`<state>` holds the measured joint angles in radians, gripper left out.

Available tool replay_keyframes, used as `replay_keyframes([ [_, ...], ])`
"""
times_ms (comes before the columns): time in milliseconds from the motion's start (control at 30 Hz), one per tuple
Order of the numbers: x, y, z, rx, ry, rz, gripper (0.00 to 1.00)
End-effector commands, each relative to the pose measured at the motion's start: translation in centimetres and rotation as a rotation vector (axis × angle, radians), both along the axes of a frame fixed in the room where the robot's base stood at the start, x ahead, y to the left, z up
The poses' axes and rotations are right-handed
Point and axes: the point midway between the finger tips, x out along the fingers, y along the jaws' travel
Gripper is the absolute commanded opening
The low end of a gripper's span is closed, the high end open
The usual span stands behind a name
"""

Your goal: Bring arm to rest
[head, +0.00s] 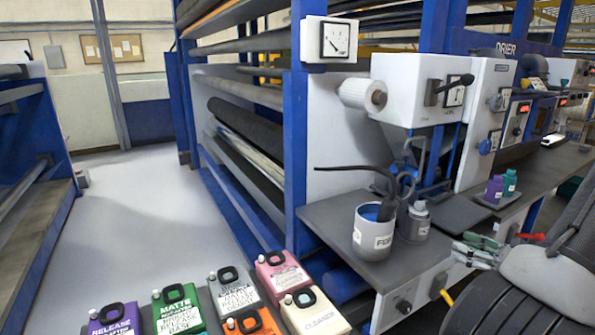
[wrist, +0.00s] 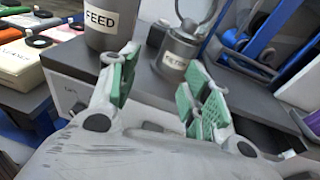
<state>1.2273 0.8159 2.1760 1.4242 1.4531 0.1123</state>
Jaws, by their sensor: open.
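My gripper (head: 466,249) is at the right of the head view, in front of the machine's grey shelf, with its green-padded fingers pointing left. In the wrist view my gripper (wrist: 160,76) has its fingers spread apart, with nothing between them. The gripper appears apart from both.
Several coloured labelled containers, including a green MATTE one (head: 177,309), stand at the bottom left. The grey shelf (head: 400,262) has an edge close to my gripper. Purple and teal bottles (head: 494,189) stand on the counter farther right. The aisle floor (head: 150,215) is clear.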

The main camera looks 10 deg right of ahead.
Motion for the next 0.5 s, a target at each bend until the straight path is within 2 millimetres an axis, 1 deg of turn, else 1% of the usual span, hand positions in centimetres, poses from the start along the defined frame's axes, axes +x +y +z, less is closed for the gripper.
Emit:
replay_keyframes([
  [67, -1.2, 1.1, -0.9, -0.019, 0.033, 0.054, 0.48],
  [133, -2.8, 2.6, -1.8, -0.037, 0.068, 0.126, 0.48],
  [167, -3.7, 3.3, -2.2, -0.048, 0.086, 0.163, 0.48],
  [200, -5.1, 4.3, -2.4, -0.078, 0.107, 0.224, 0.48],
  [300, -8.5, 6.5, -1.6, -0.203, 0.153, 0.415, 0.48],
  [400, -10.7, 8.0, -0.5, -0.338, 0.177, 0.598, 0.48],
  [500, -12.7, 8.9, 0.9, -0.496, 0.191, 0.786, 0.48],
])
